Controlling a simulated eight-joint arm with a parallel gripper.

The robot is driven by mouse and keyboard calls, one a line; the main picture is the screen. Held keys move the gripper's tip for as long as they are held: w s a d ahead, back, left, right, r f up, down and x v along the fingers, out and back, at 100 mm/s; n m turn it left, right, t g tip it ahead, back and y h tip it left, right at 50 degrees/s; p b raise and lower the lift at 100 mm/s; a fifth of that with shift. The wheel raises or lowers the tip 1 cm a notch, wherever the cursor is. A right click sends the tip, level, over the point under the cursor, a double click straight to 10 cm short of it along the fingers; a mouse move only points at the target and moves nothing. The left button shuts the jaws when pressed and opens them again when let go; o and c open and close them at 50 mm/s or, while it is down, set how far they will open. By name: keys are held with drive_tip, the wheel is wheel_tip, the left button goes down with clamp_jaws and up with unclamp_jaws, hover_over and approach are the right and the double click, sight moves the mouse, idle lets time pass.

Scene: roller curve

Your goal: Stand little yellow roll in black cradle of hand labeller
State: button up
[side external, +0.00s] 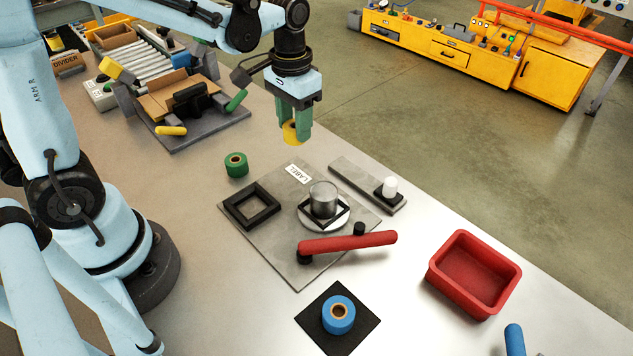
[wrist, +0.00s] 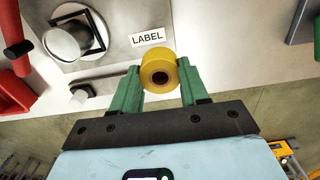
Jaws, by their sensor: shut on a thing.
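My gripper (side external: 293,127) is shut on the little yellow roll (side external: 291,133) and holds it in the air above the table, beyond the labeller plate. In the wrist view the yellow roll (wrist: 159,70) sits between the two green fingers. The hand labeller is a grey plate (side external: 283,262) with a LABEL tag. An empty square black cradle (side external: 268,212) lies at its left. A second black frame on a white disc holds a metal cylinder (side external: 323,199). A red handle (side external: 348,243) lies across the plate's front right.
A green roll (side external: 236,164) stands left of the plate. A blue roll (side external: 338,314) stands on a black mat (side external: 308,318). A red bin (side external: 437,277) is at the right. A grey strip (side external: 350,173) with a white knob lies behind. A carton station (side external: 212,135) is at back left.

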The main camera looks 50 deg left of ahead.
drive_tip(key=s+d+r, duration=0.2)
drive_tip(key=d, duration=0.2)
drive_tip(key=shift+s+a+f, duration=0.2)
drive_tip(key=shift+s+f, duration=0.95)
drive_tip(key=shift+s, duration=0.75)
drive_tip(key=shift+s+a+f, duration=0.15)
drive_tip(key=shift+s+f, duration=1)
drive_tip(key=shift+s, duration=0.7)
drive_tip(key=shift+s+a+f, duration=0.2)
drive_tip(key=shift+s+f, duration=0.95)
drive_tip(key=shift+s, duration=0.75)
drive_tip(key=shift+f, duration=1.15)
drive_tip(key=o, duration=0.8)
drive_tip(key=shift+c, duration=0.4)
drive_tip(key=shift+o, duration=1.2)
drive_tip(key=shift+r, duration=0.45)
wheel_tip(320, 180, up, 8)
